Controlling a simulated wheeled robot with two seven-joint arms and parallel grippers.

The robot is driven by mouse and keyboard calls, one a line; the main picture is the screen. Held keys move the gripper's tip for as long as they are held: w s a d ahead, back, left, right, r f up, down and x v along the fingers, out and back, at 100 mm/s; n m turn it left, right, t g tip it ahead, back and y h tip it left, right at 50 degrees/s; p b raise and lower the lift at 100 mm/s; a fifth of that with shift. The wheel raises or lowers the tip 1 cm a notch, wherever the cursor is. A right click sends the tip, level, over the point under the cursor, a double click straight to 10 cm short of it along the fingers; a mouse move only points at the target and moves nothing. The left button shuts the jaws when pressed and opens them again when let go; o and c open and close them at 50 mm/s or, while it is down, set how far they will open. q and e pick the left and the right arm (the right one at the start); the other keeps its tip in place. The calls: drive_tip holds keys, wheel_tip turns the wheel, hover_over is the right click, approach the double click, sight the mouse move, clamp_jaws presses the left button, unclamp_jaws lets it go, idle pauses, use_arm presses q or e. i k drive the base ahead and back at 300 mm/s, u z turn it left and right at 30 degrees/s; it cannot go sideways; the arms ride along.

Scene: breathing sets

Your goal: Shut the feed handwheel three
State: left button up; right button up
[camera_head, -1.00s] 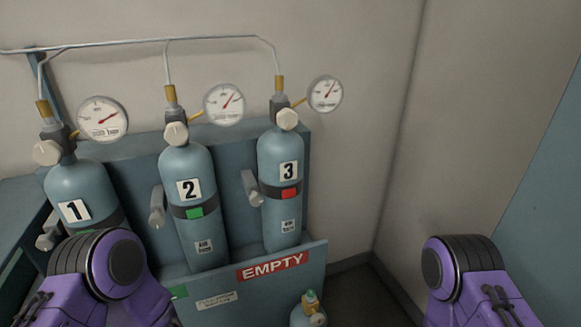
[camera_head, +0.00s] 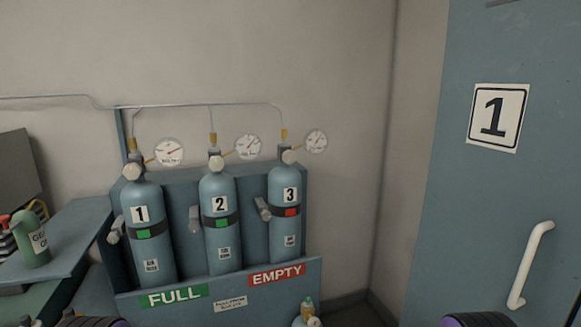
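Cylinder three (camera_head: 283,218) stands upright at the right of the rack, with a red tag on its dark band. Its pale handwheel (camera_head: 289,157) sits at the top front of the valve, below a brass fitting. Its round gauge (camera_head: 316,141) is to the right, with a red needle pointing up and right. Only the dark and purple tops of my two arms show at the bottom edge, left and right. Both grippers are out of view, and nothing touches the handwheel.
Cylinders one (camera_head: 150,252) and two (camera_head: 222,250) carry green tags. The rack front has FULL (camera_head: 174,296) and EMPTY (camera_head: 277,275) signs. A small cylinder (camera_head: 307,312) stands before it. A blue door (camera_head: 462,208) with a white handle is at right, and a bench (camera_head: 62,238) at left.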

sight(289, 157)
drive_tip(key=u, duration=2.1)
drive_tip(key=i, duration=1.3)
drive_tip(key=z, duration=3.65)
drive_tip(key=i, duration=0.5)
drive_tip(key=z, duration=0.1)
